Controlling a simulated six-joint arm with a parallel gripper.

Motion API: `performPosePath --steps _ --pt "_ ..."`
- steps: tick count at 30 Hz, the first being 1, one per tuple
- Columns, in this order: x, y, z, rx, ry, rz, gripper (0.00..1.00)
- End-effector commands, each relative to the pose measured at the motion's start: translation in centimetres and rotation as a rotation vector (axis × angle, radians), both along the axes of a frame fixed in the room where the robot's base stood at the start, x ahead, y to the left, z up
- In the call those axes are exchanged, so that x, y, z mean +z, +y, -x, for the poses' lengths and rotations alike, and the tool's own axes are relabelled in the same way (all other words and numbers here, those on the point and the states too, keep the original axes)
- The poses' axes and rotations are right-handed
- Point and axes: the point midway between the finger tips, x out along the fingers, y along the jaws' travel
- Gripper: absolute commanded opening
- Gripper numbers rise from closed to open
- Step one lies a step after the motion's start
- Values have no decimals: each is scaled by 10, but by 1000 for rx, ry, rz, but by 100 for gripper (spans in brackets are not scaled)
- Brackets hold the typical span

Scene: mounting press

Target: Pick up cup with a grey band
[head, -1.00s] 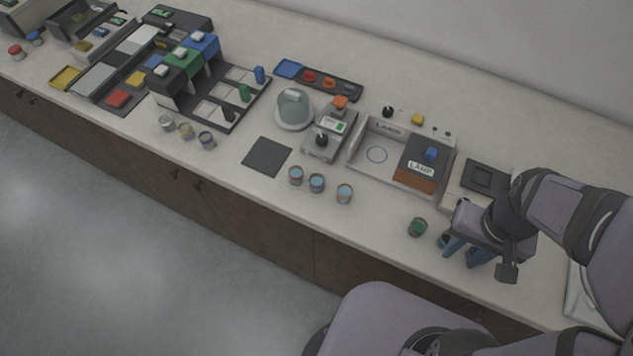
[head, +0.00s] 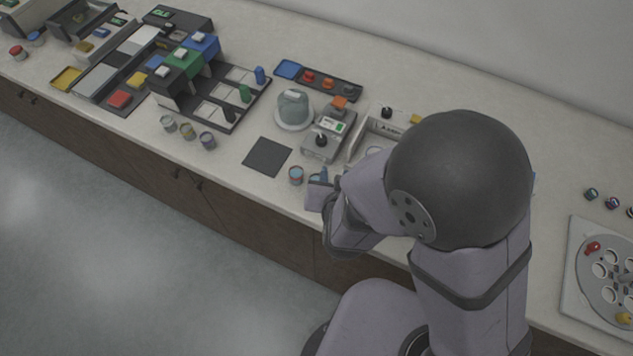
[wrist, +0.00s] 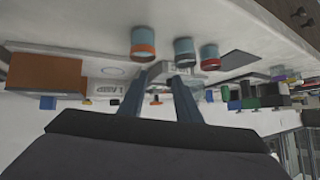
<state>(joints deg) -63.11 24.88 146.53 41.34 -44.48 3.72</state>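Three blue-bodied cups stand in a row in the wrist view, which looks tilted. The middle cup (wrist: 184,50) has a greyish band. The left one (wrist: 143,40) has an orange band and the right one (wrist: 209,54) a red band. My gripper (wrist: 165,72) is open and empty, its two blue fingers pointing toward the row, with the grey-banded cup just beyond the tips. In the head view the red-banded cup (head: 296,175) is clear. My arm hides most of the rest of the row and the fingertips.
A dark square mat (head: 267,156) lies left of the cups. A grey device with a black knob (head: 321,141) stands behind them. Other small cups (head: 187,131) stand farther left along the counter's front edge.

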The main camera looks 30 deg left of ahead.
Motion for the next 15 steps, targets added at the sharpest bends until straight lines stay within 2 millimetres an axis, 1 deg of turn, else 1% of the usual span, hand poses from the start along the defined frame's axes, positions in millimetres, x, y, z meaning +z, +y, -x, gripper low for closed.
performPosePath --steps 1,3,6,10,15 --pt "-2 9 11 22 -46 2 31" --pt "-2 17 21 35 -113 -2 31" --pt "-7 22 35 51 -196 -1 31" --pt "-16 22 50 64 -267 11 31" --pt "-22 20 61 70 -318 23 31"
